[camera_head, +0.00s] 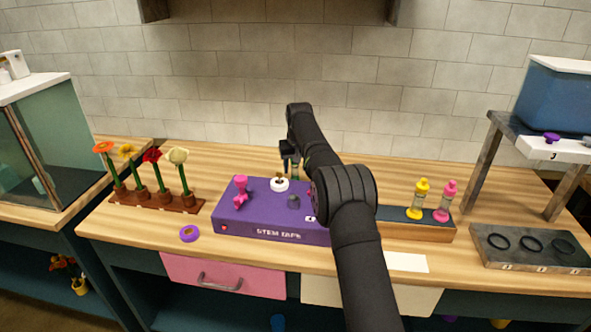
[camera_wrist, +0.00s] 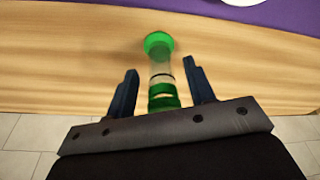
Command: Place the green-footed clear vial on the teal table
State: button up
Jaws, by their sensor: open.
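The green-footed clear vial (camera_wrist: 160,66) is in the wrist view, with its round green foot at the far end on the wood and green bands near my gripper. In the head view a small part of it shows (camera_head: 295,170) behind the purple box. My gripper (camera_wrist: 160,67) is open, one finger on each side of the vial, with a visible gap on both sides. In the head view my gripper (camera_head: 290,150) is behind the purple box. The wooden worktop (camera_head: 130,225) has dark teal fronts below; I cannot tell which surface is the teal table.
The purple box (camera_head: 270,236) carries a pink piece (camera_head: 240,190) and a white ring. A flower rack (camera_head: 155,200) stands left, a purple ring (camera_head: 189,233) before it. Yellow (camera_head: 418,200) and pink (camera_head: 445,200) vials stand right, beside a grey holed tray (camera_head: 530,262).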

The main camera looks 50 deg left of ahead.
jog(key=w+v, duration=0.1)
jog(key=v, duration=0.9)
jog(key=shift+s+r, duration=0.35)
jog(key=shift+s, duration=0.15)
jog(key=x, duration=1.2)
jog(key=shift+f, duration=0.35)
jog(key=v, duration=0.2)
jog(key=shift+a+r, duration=0.15)
jog(key=shift+r, duration=0.85)
jog(key=shift+o, duration=0.4)
